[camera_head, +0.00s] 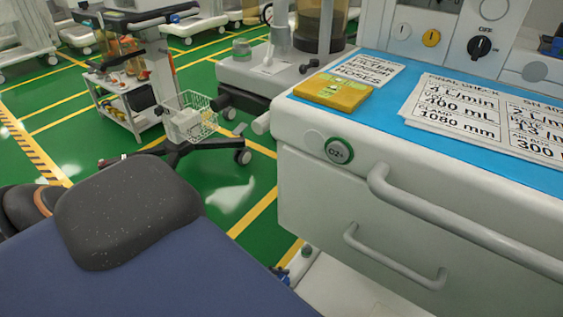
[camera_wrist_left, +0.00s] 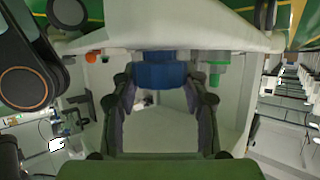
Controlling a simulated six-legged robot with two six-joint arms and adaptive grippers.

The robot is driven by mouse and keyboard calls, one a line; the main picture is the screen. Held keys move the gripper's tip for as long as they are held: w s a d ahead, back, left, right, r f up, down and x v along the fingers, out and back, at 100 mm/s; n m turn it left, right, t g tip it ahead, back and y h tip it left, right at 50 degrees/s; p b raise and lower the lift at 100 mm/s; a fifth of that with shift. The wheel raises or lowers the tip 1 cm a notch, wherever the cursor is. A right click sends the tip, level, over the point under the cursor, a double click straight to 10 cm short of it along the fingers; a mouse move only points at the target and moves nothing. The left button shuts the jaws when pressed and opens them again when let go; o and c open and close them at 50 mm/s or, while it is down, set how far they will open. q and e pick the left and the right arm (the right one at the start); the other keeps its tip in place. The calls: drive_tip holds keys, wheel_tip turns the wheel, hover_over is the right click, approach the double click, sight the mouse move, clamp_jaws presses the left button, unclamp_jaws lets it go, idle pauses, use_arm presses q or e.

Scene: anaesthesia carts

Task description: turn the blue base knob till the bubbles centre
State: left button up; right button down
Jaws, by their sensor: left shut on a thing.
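The blue base knob (camera_wrist_left: 162,73) shows in the left wrist view, under the edge of a pale cart body. My left gripper (camera_wrist_left: 162,88) has one dark finger on each side of the knob and is shut on it. In the head view only a small dark and blue patch of my left gripper (camera_head: 281,273) shows by the cart's lower left corner. The knob cannot be made out clearly there. No bubbles can be made out in either view. My right gripper is in neither view.
The white cart (camera_head: 410,225) has a drawer handle (camera_head: 395,258) and a round O2+ button (camera_head: 339,150). A yellow packet (camera_head: 334,91) and printed cards lie on its blue top. Orange (camera_wrist_left: 91,57) and green (camera_wrist_left: 213,78) fittings flank the knob. A basket trolley (camera_head: 187,120) stands behind.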

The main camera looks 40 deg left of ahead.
use_arm(q)
drive_tip(key=shift+d+n+y, duration=0.1)
drive_tip(key=shift+n+y, duration=0.2)
drive_tip(key=n+t+y+p, duration=0.1)
drive_tip(key=n+t+y, duration=0.1)
drive_tip(key=n+y, duration=0.1)
drive_tip(key=shift+n+t+y, duration=0.5)
drive_tip(key=shift+n+y, duration=1.2)
drive_tip(key=shift+y, duration=0.2)
drive_tip(key=shift+n+y, duration=0.3)
drive_tip(key=shift+y, duration=0.1)
drive_tip(key=o, duration=1.2)
drive_tip(key=shift+c, duration=0.2)
drive_tip(key=v, duration=1.2)
